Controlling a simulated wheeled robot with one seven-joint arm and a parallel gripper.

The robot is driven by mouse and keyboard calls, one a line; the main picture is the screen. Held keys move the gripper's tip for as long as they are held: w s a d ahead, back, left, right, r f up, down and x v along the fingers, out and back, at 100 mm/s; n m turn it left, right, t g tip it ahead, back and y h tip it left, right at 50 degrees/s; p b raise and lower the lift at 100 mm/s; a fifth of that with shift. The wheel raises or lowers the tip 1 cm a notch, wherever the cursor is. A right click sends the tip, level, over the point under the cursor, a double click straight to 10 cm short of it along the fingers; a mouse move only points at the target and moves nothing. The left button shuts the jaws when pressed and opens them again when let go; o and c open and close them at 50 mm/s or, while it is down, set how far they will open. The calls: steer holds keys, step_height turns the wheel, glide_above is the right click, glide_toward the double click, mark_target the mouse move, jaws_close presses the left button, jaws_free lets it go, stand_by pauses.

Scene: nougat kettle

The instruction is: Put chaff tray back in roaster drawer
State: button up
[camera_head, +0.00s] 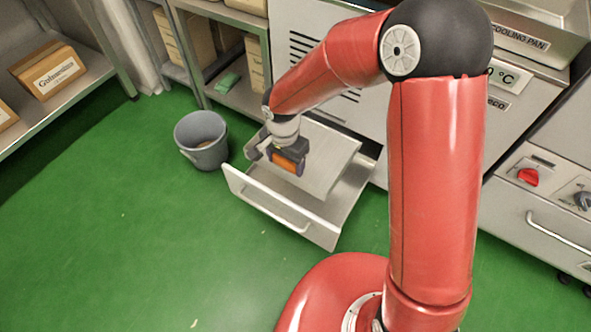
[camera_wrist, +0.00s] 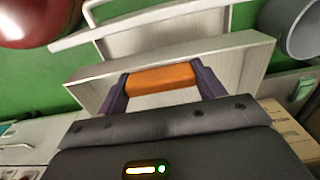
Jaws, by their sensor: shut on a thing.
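The pale metal chaff tray (camera_head: 325,160) is at the open roaster drawer (camera_head: 270,205), within or just above its outline. I cannot tell whether it rests on the drawer floor. My gripper (camera_head: 287,158) is over the tray's front part, shut on its orange handle. In the wrist view, the dark fingers (camera_wrist: 160,86) sit at both ends of the orange handle (camera_wrist: 162,77). The tray's pale wall (camera_wrist: 250,56) shows behind the handle. The drawer (camera_wrist: 150,38) shows beyond it, with its front panel and bar handle.
A grey bucket (camera_head: 202,138) stands on the green floor just left of the drawer. Shelves with boxes (camera_head: 48,70) are at the far left. The roaster body (camera_head: 300,45) rises behind the drawer. The floor in front of the drawer is clear.

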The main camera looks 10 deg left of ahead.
mark_target(286, 178)
step_height(286, 178, down, 19)
steer(key=b, duration=0.2)
steer(key=shift+s+f+b, duration=0.1)
steer(key=shift+f+b, duration=0.1)
steer(key=shift+b, duration=0.15)
steer(key=shift+c, duration=0.4)
steer(key=o, duration=1)
steer(key=shift+o, duration=0.6)
step_height(286, 178, up, 12)
steer(key=shift+s+r+p, duration=0.1)
steer(key=shift+p, duration=0.8)
